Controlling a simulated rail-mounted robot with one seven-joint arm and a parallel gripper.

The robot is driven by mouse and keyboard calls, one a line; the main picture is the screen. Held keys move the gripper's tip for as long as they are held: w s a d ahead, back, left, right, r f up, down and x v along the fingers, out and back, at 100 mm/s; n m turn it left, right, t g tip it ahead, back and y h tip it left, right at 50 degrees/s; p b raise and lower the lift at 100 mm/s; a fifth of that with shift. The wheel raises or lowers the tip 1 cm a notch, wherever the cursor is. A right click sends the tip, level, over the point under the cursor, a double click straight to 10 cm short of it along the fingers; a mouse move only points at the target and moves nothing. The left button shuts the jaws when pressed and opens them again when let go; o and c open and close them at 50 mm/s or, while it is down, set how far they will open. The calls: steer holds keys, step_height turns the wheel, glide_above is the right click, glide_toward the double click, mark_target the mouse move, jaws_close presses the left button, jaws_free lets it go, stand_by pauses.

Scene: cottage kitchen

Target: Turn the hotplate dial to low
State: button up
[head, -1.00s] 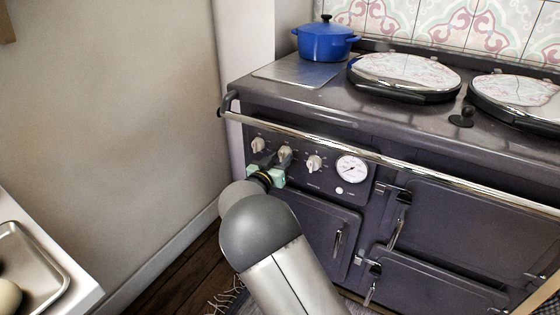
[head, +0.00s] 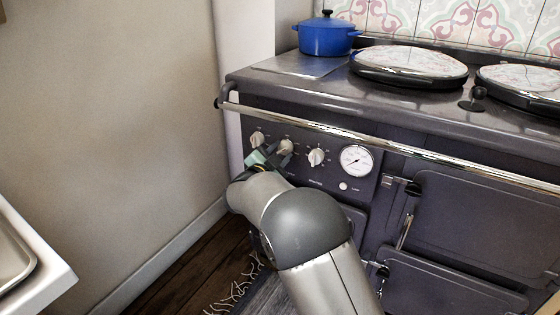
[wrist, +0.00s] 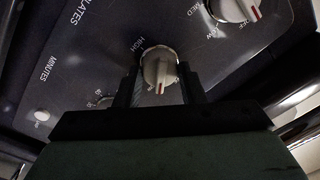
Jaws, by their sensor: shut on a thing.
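The stove's control panel (head: 330,178) carries a row of three pale dials: a left dial (head: 257,139), a middle dial (head: 286,147) and a right dial (head: 316,157). My gripper (head: 280,155) is at the middle dial and partly covers it. In the wrist view my gripper (wrist: 159,85) is shut on this dial (wrist: 158,66), one finger on each side. Its red mark points down in that picture, and "HIGH" is printed at its upper left. A neighbouring dial (wrist: 233,8), upper right, has "MED" and "LOW" beside it.
A chrome rail (head: 400,149) runs along the stove front above the dials. A round gauge (head: 356,160) sits right of them. A blue pot (head: 327,37) and lidded plates (head: 410,62) are on top. A wall (head: 110,120) stands close on the left.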

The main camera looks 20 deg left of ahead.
steer(key=shift+f+m+b, duration=0.1)
steer(key=shift+m+b, duration=0.6)
steer(key=shift+m, duration=0.4)
steer(key=o, duration=1)
steer(key=shift+s, duration=0.1)
steer(key=s+a+p, duration=0.3)
steer(key=s, duration=1.4)
steer(key=shift+f+p, duration=0.35)
steer(key=shift+f, duration=0.05)
